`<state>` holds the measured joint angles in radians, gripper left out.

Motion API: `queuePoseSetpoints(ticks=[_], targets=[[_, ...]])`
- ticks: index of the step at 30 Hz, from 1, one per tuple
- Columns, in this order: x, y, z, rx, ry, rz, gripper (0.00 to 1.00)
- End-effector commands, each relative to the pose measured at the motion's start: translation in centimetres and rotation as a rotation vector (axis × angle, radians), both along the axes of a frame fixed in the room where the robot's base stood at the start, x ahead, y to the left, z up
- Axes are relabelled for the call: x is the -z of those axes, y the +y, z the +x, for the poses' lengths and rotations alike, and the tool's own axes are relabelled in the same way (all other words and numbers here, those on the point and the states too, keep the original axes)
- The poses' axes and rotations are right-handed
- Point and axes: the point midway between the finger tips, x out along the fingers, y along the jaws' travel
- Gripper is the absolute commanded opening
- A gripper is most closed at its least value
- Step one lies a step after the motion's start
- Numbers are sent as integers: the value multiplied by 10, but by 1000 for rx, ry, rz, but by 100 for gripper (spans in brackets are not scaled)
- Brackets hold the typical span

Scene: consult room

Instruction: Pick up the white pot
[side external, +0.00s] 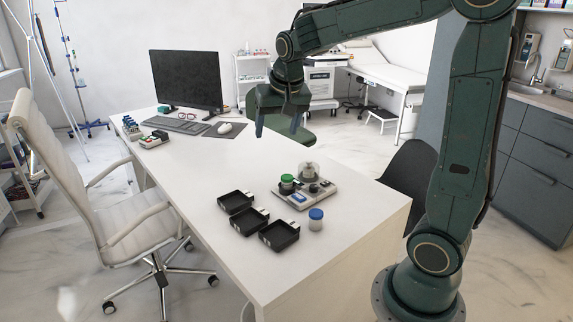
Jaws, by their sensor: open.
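A small white pot with a blue lid (316,224) stands upright on the white desk, just right of the black trays. A light grey device (320,194) sits behind it. The device carries a green-lidded pot (287,182) and a pale, rounded piece (309,170) at its back. My gripper (278,128) is open and points down. It appears above and behind the device, apart from everything on the desk. Nothing shows between its fingers.
Several open black trays (236,198), each with a white label, lie left of the pot. A monitor (187,78), keyboard (182,125), mouse (225,127) and a rack of small bottles (131,128) are at the far end. The desk's near end (350,240) is clear.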

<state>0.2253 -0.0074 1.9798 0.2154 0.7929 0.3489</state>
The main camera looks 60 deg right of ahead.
Motion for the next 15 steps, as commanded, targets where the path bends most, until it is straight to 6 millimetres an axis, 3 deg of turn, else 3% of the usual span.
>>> queuePoseSetpoints(ticks=[6, 15], targets=[[26, -42, 37, 160, 16, 5, 66], [73, -102, 75, 377, 30, 2, 66]])
